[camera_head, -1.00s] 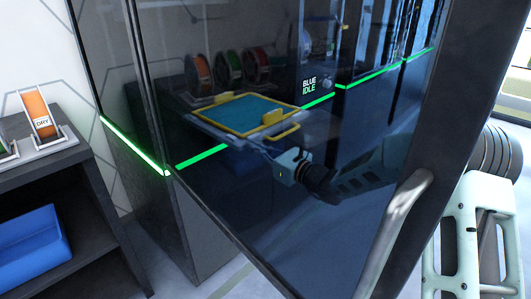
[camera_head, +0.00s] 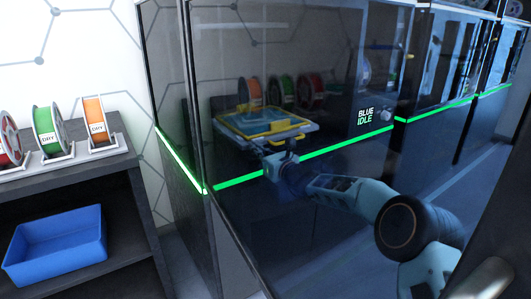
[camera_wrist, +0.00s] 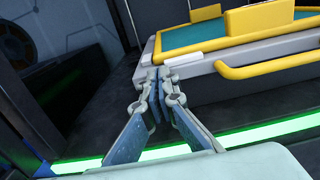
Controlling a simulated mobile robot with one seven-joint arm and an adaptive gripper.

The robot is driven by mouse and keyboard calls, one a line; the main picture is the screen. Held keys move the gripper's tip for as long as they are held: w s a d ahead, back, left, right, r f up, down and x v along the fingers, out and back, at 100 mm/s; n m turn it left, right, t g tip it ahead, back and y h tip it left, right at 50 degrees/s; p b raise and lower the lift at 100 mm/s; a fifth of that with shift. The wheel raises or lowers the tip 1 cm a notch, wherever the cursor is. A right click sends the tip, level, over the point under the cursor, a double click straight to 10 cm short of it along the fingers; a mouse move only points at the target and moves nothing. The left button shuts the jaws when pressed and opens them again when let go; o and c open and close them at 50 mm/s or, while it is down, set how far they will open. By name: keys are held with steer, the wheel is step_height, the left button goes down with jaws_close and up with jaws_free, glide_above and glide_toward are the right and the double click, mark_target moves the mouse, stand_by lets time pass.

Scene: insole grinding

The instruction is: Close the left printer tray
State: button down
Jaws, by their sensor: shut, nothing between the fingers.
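The left printer tray (camera_head: 305,129) is a pale tray with a yellow-framed teal plate, seen through the dark glass in the head view. In the wrist view the tray (camera_wrist: 195,66) shows its pale front face and yellow handle (camera_wrist: 265,67). Its front edge lies just behind the green light strip. My gripper (camera_head: 273,163) is at the tray's front side. In the wrist view my gripper (camera_wrist: 160,77) is shut and empty, its fingertips at the tray's front-left part, left of the handle. Whether they touch it I cannot tell.
The printer's glass door (camera_head: 235,215) stands open between the head camera and the tray. A green light strip (camera_head: 345,147) runs along the printer front. At left, a dark shelf (camera_head: 110,180) holds several filament spools and a blue bin (camera_head: 55,250).

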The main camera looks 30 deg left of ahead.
steer(key=shift+w+a, duration=0.2)
steer(key=shift+a, duration=0.25)
steer(key=shift+r, duration=0.2)
steer(key=shift+r, duration=0.1)
